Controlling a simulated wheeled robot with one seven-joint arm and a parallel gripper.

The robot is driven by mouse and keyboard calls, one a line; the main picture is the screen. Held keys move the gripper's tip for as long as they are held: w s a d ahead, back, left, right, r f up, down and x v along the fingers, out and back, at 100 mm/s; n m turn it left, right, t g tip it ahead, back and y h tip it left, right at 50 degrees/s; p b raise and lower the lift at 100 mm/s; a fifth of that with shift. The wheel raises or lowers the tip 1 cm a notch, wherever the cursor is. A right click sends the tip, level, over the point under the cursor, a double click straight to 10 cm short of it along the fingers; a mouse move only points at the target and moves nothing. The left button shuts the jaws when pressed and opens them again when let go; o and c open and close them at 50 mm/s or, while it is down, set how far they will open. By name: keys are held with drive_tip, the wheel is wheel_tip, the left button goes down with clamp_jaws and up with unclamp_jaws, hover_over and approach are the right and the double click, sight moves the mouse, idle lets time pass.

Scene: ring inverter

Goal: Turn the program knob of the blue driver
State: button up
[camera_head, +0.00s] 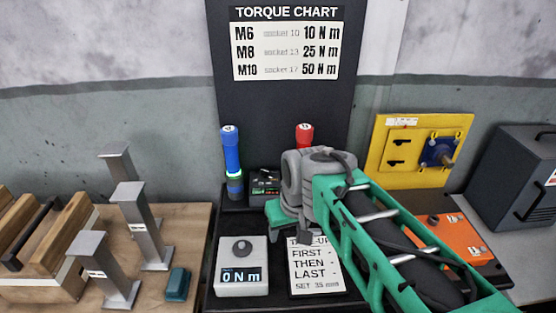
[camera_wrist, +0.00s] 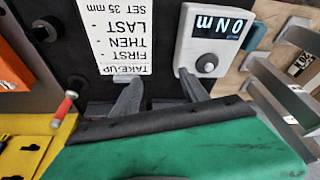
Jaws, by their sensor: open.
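The blue driver (camera_head: 231,160) stands upright at the back of the black bench area, with a glowing green ring near its lower end. A white box (camera_head: 242,285) in front of it carries a dark round knob (camera_head: 242,249) and a display reading 0 N m. In the wrist view the box (camera_wrist: 190,45) shows upside down, with its knob (camera_wrist: 207,63) near the right finger. My gripper (camera_wrist: 158,88) is open and empty, its fingers apart over the black surface by the take-up card. I cannot tell whether this knob belongs to the blue driver. In the head view my arm hides the fingertips.
A red driver (camera_head: 304,133) stands behind my wrist, near a small dark unit (camera_head: 265,183) with a lit display. Grey posts (camera_head: 140,225) stand on the wooden bench at left. A yellow panel (camera_head: 405,165), an orange box (camera_head: 465,238) and a dark cabinet (camera_head: 510,170) are at right.

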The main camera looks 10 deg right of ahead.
drive_tip(key=w+r+n+p, duration=0.15)
drive_tip(key=w+r, duration=0.25)
drive_tip(key=w, duration=1)
drive_tip(key=n+y+p, duration=0.1)
drive_tip(key=p, duration=0.1)
approach(265, 171)
drive_tip(key=shift+t, duration=0.5)
drive_tip(key=x, duration=0.2)
drive_tip(key=p+x, duration=0.1)
drive_tip(key=x, duration=0.5)
drive_tip(key=shift+s+f, duration=0.1)
drive_tip(key=shift+s, duration=0.2)
drive_tip(key=shift+c, duration=0.3)
clamp_jaws()
